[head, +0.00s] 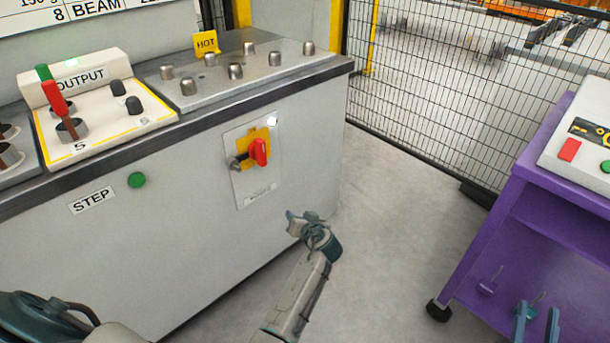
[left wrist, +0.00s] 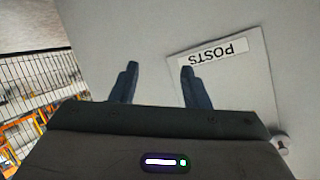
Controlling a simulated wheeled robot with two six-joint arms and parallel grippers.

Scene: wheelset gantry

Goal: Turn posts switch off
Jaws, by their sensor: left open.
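The switch's red handle (head: 259,152) sits on a yellow plate (head: 243,143) on a pale panel (head: 240,180) on the cabinet's front. A white lamp (head: 272,121) shows at the panel's upper right. My left gripper (head: 299,216) is open and empty, below and right of the switch, apart from it. In the left wrist view its two fingers (left wrist: 159,72) are spread, with the POSTS label (left wrist: 218,51) upside down beyond them. The red handle is not visible there. My right gripper (head: 537,314) is at the bottom right, fingers apart and empty.
A green STEP button (head: 137,180) is left on the same cabinet. Above stand the OUTPUT box (head: 110,125) with levers and a knob panel (head: 270,75) with a HOT tag (head: 206,42). A mesh fence (head: 440,110) and purple cart (head: 500,230) are right; floor between is clear.

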